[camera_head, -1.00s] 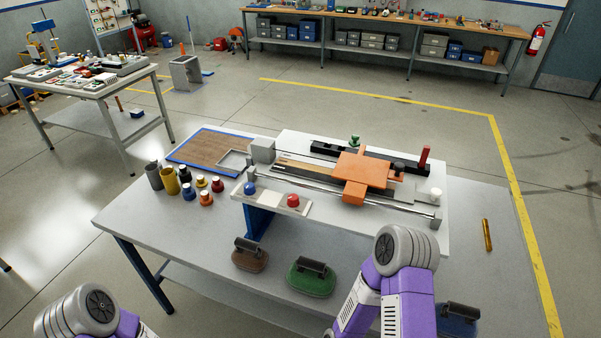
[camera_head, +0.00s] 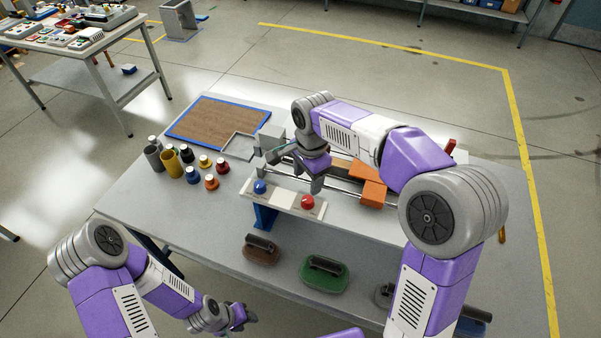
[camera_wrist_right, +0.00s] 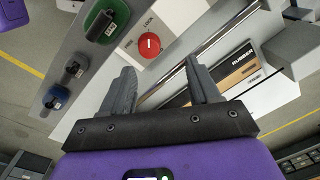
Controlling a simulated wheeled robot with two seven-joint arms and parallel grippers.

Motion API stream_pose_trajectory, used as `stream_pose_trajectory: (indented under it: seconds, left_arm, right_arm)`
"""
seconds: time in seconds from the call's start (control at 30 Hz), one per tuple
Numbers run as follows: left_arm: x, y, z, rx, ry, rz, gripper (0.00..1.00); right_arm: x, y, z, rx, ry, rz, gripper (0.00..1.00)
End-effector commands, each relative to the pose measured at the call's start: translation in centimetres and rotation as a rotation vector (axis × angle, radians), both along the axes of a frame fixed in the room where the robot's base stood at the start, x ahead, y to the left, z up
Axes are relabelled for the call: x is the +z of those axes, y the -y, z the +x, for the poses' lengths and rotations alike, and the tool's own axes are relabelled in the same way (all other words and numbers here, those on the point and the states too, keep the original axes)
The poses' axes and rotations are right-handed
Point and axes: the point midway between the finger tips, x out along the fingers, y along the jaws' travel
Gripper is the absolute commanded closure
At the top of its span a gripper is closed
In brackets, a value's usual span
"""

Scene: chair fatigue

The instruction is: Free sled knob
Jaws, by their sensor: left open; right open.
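A red round knob (camera_head: 307,202) sits on a white panel (camera_head: 284,199) at the front of the rig, right of a blue knob (camera_head: 260,187). In the right wrist view the red knob (camera_wrist_right: 150,43) shows a white mark and the word LOCK beside it. The orange sled (camera_head: 373,193) is partly hidden behind my right arm. My right gripper (camera_head: 297,172) is open and empty above the rig, behind the panel. In its wrist view the gripper's fingers (camera_wrist_right: 160,73) are apart, and the red knob lies beyond them. My left gripper (camera_head: 240,316) is open near the bottom, away from the rig.
Several colored bottles (camera_head: 205,161) and a yellow cup (camera_head: 170,163) stand left of the rig. A blue-edged brown board (camera_head: 215,123) lies at the back left.

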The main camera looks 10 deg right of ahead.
Motion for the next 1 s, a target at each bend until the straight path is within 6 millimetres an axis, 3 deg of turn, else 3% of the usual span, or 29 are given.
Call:
stream_pose_trajectory:
  seconds: [0.5,0.87,1.0]
  left_arm:
    - [-0.5,0.0,-0.2,0.000,-0.003,0.000,0.58]
    - [-0.5,0.0,-0.2,0.000,-0.004,-0.001,0.58]
    - [-0.5,0.0,-0.2,0.000,-0.004,-0.001,0.58]
  right_arm:
    - [-6.7,-0.2,0.3,-0.001,-0.002,0.000,0.39]
    - [-7.2,-0.2,0.3,-0.001,0.000,0.001,0.39]
    - [-7.2,-0.2,0.3,-0.001,0.000,0.001,0.60]
